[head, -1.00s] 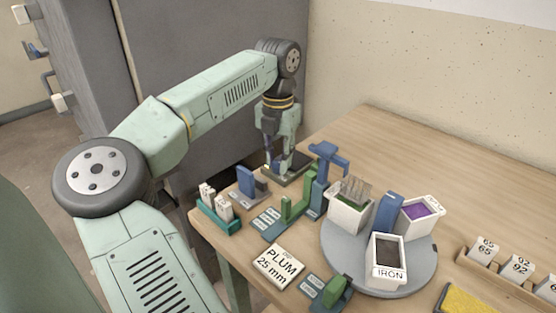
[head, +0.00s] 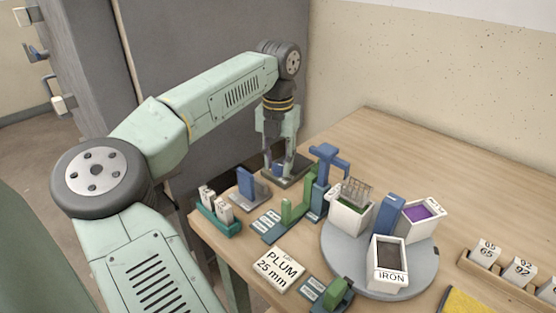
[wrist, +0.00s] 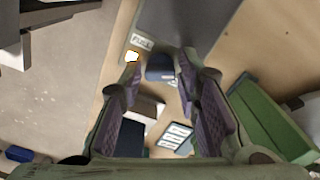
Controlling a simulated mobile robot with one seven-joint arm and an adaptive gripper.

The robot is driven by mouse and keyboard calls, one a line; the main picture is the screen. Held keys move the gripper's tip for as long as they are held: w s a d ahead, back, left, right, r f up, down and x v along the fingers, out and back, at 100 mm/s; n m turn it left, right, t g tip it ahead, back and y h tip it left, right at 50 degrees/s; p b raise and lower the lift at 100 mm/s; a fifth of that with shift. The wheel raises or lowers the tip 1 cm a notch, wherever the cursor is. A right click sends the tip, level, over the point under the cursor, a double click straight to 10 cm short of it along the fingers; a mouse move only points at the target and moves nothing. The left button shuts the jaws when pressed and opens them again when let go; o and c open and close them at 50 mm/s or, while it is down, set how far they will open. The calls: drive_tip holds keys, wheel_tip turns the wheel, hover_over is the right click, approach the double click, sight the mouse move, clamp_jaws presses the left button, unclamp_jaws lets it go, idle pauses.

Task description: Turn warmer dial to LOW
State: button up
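My gripper (head: 278,165) points down over the dark warmer plate (head: 298,178) at the back left of the table. In the wrist view my gripper's fingers (wrist: 160,75) are apart, with purple pads. A small blue block (wrist: 160,70), which looks like the warmer dial, lies between the fingertips. It also shows between the fingers in the head view (head: 278,169). A narrow gap seems to remain beside it; contact cannot be told. A small label (wrist: 142,41) and a bright white spot with an orange rim (wrist: 132,57) are beside it. The dial's setting is not readable.
A blue stand (head: 322,180) rises close right of my gripper, with a green holder (head: 293,208) in front. A blue upright piece (head: 246,184) and a teal rack (head: 218,213) are left. A grey turntable (head: 335,262) carries white buckets. The table's back right is clear.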

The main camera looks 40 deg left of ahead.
sight(278, 164)
drive_tip(key=shift+o, duration=1.1)
drive_tip(key=shift+r, duration=3.75)
